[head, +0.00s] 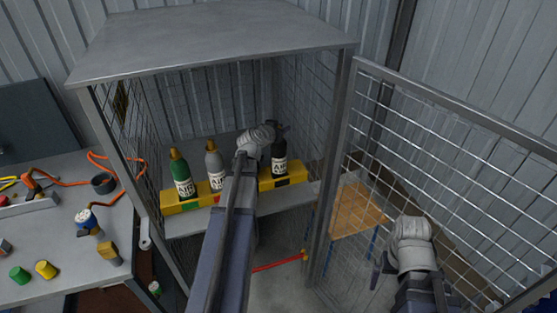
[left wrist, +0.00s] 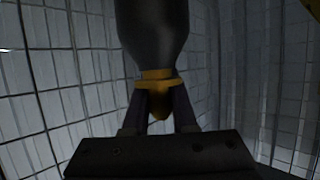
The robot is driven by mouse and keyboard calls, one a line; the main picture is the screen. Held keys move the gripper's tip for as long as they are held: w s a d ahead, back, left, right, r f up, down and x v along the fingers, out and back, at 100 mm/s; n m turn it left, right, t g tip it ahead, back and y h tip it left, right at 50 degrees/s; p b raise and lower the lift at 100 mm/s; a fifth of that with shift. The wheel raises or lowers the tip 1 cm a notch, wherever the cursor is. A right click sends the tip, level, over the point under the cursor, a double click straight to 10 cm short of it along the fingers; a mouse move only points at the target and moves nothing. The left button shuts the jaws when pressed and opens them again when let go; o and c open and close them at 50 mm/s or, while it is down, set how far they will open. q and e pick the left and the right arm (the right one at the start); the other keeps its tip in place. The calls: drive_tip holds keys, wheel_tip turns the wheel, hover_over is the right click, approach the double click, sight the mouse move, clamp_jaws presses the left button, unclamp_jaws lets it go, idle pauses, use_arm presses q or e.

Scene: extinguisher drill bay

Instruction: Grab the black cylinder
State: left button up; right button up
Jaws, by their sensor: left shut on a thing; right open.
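The black cylinder (head: 279,160) with a pale label stands upright at the right end of a yellow rack inside the mesh cage. My left gripper (head: 279,130) is at its top, shut on its neck. In the left wrist view the dark body of the black cylinder (left wrist: 152,35) fills the top middle, and its yellow collar and tip sit between the fingers of my left gripper (left wrist: 158,108). A green cylinder (head: 181,174) and a grey cylinder (head: 215,166) stand to its left in the rack. My right gripper (head: 385,265) is open and empty, outside by the mesh door.
The yellow rack (head: 180,206) stands on the cage shelf. The mesh door (head: 450,165) is swung open on the right, with a small wooden table (head: 356,209) behind it. A cluttered workbench (head: 60,240) is at the left. The cage roof (head: 215,35) is overhead.

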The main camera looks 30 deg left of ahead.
use_arm(q)
clamp_jaws()
idle(0.7)
drive_tip(key=shift+r, duration=0.1)
wheel_tip(320, 180, up, 10)
drive_tip(key=p, duration=1)
